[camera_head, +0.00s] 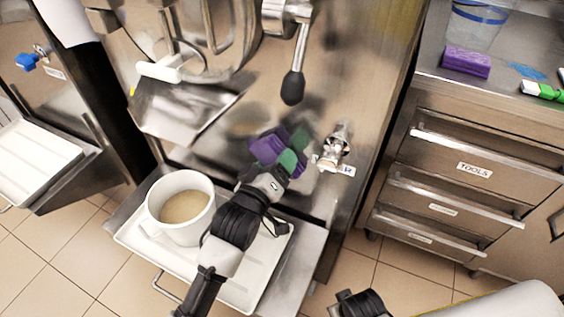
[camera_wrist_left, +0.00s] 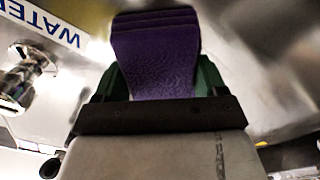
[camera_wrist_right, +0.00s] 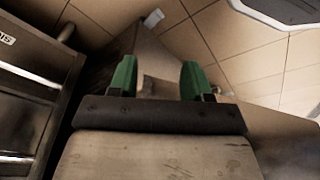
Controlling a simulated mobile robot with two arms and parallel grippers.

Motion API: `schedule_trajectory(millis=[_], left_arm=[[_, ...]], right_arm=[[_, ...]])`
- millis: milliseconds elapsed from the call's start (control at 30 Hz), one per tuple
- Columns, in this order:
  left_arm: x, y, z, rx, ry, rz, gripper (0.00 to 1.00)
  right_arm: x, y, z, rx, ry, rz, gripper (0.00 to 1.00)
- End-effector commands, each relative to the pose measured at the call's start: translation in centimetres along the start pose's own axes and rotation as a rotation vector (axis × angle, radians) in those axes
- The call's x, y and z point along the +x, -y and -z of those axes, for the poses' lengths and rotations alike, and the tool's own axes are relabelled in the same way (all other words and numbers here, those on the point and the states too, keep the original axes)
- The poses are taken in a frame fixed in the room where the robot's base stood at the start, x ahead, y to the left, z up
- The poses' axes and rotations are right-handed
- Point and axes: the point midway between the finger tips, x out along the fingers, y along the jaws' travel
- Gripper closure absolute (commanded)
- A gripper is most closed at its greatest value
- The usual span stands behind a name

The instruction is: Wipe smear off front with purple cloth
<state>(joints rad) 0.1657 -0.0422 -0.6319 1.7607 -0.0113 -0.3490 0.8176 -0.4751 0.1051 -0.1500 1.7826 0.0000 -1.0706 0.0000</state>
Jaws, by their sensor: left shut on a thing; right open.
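My left gripper (camera_head: 280,163) is shut on a folded purple cloth (camera_head: 264,152) and holds it at the steel front panel (camera_head: 230,130) of the freezer. The cloth also shows between the green fingers in the left wrist view (camera_wrist_left: 155,55). I cannot tell whether the cloth touches the panel. A faint brownish patch, perhaps the smear or a reflection, shows on the panel (camera_head: 251,117) just above the cloth. My right gripper is open and empty in the right wrist view (camera_wrist_right: 158,80), above the floor; in the head view only part of it shows at the bottom.
A metal tap (camera_head: 334,146) sticks out right of my left gripper. A white mug (camera_head: 181,207) with tan liquid stands on a white tray (camera_head: 262,262) below. A chute (camera_head: 180,108) and a black-knobbed lever (camera_head: 293,87) are above.

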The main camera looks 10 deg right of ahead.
Motion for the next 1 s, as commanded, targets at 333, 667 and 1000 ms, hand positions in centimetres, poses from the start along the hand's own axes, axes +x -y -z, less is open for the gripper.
schedule_trajectory(millis=[333, 667, 1000], left_arm=[[0.0, 0.8, 0.8, 0.001, -0.001, 0.000, 0.47], [0.1, 2.7, 2.6, 0.003, -0.001, 0.001, 0.47], [0.1, 3.8, 3.7, 0.003, -0.002, 0.001, 0.47]], right_arm=[[1.3, 0.1, -0.8, -0.002, 0.007, 0.001, 0.51], [3.4, 0.2, -2.5, -0.004, 0.024, 0.003, 0.51], [4.3, 0.2, -3.3, -0.006, 0.031, 0.004, 0.51]])
